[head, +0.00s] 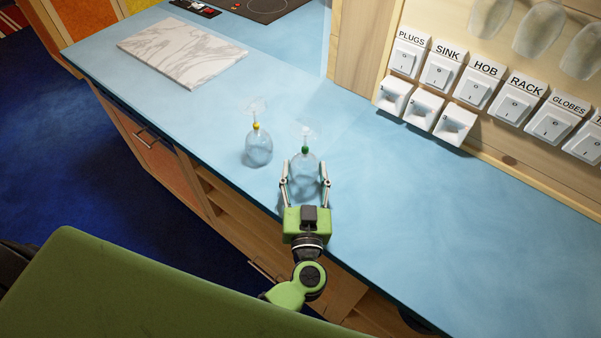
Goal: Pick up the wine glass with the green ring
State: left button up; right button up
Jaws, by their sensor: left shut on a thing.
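The wine glass with the green ring (304,170) is upside down, its bowl low and its foot up, at the front part of the blue counter (430,230). My left gripper (305,170) is shut on its bowl, one finger on each side. I cannot tell whether the rim touches the counter. A second wine glass, with a yellow ring (258,148), stands upside down to the left of it, apart from the gripper. My right gripper is not in view.
A white marbled board (182,47) lies on the counter at the back left, with a dark hob (265,8) beyond. Labelled switches (475,85) line the wooden wall at right, and glasses hang above them (540,28). The counter to the right is clear.

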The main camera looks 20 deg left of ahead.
pick_arm(q)
jog(key=s+r, duration=1.1)
jog(key=s, duration=0.3)
jog(key=shift+d+r, duration=0.15)
jog(key=shift+d, duration=0.3)
jog(key=shift+b, duration=0.3)
